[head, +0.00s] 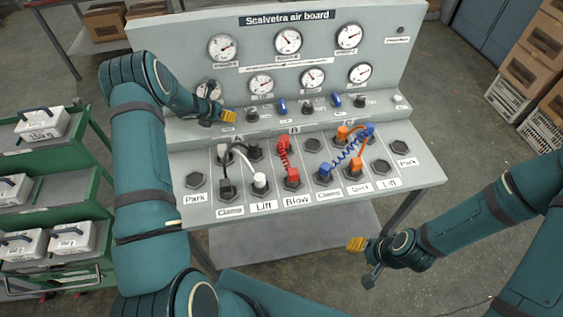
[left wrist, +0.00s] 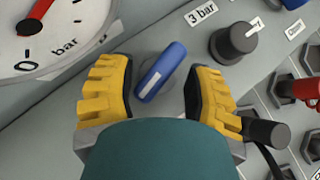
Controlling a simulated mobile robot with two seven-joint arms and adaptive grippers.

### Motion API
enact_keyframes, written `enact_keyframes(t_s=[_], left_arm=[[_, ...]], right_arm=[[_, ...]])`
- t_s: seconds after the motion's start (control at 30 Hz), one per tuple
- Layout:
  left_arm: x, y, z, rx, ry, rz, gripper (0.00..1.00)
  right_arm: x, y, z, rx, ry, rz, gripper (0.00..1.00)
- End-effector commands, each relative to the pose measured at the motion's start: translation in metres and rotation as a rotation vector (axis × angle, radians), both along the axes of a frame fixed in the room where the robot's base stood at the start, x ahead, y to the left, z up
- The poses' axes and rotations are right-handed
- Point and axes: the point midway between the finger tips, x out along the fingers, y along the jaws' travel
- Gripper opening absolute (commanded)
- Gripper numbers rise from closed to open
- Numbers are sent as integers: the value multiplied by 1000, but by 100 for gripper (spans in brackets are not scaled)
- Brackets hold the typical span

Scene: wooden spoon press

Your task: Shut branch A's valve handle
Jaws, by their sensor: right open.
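Branch A's valve handle, a blue lever (left wrist: 162,72) with a pale stripe, stands between the fingers of my left gripper (left wrist: 160,92) in the left wrist view. The fingers are apart, with a gap on each side of the lever. In the head view my left gripper (head: 222,116) is at the left end of the control row, and this lever is hidden there by the gripper. My right gripper (head: 363,262) is open and empty, in front of the air board (head: 420,160) and apart from it.
Other blue levers (head: 282,105) (head: 336,100) stand further right, beside black knobs (head: 308,107). A black knob (left wrist: 234,42) is close to my left gripper's right finger. Gauges (head: 222,47) line the upright panel. Coloured hoses (head: 350,150) cross the lower panel. A green cart (head: 85,190) stands left.

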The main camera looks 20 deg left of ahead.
Motion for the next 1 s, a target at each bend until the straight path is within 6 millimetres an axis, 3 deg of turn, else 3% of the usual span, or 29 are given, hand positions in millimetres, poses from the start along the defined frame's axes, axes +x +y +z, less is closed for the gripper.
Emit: enact_keyframes(t_s=[0.23, 1.0], left_arm=[[0, -3, -5, -1, 0, 151, 50], [-99, 2, 100, 0, -2, 154, 50]], right_arm=[[0, 0, -34, 0, 0, 0, 47], [0, 0, -25, 0, 0, 0, 47]])
